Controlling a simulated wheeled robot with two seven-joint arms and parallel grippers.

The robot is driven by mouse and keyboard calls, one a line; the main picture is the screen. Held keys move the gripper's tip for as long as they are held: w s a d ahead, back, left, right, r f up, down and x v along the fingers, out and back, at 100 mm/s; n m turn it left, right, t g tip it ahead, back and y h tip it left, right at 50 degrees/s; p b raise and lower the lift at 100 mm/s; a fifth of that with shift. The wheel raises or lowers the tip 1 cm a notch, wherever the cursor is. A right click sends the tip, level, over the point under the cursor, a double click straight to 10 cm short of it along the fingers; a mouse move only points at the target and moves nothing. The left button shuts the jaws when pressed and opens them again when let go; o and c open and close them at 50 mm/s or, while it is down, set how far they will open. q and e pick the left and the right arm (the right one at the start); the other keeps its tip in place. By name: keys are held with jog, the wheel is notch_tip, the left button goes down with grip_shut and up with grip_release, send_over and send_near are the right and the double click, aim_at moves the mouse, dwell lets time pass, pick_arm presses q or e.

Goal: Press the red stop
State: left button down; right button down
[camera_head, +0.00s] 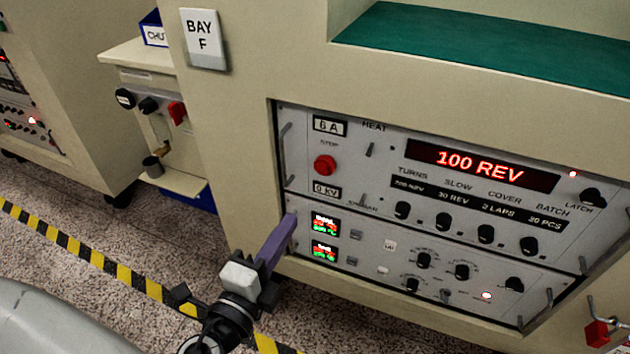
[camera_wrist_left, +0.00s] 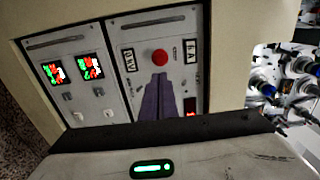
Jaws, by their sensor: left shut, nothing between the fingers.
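The red stop (camera_head: 324,165) is a round red button on the upper grey panel, under the small word STOP and left of the 100 REV display. It also shows in the left wrist view (camera_wrist_left: 159,58), just beyond my fingertips. My left gripper (camera_head: 291,218) has purple fingers, shut with nothing between them. In the head view its tips are below and left of the button, over the cabinet's left edge. In the left wrist view the fingers (camera_wrist_left: 160,77) point at the button, and a small gap shows between them in the picture. My right gripper is not in view.
Metal handles (camera_head: 288,150) stick out at the panel edges. Several black knobs (camera_head: 486,234) and switches sit right of the button. A lower panel with small red-green displays (camera_head: 324,226) lies beneath. A side shelf with a red switch (camera_head: 177,113) stands left. Striped floor tape (camera_head: 100,262) runs below.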

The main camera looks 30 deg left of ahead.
aim_at(322, 171)
pick_arm(q)
jog(key=w, duration=0.4)
jog(key=w+p, duration=0.1)
jog(key=w, duration=0.4)
jog(key=w+a, duration=0.1)
jog(key=w, duration=0.3)
jog(key=shift+w, duration=0.4)
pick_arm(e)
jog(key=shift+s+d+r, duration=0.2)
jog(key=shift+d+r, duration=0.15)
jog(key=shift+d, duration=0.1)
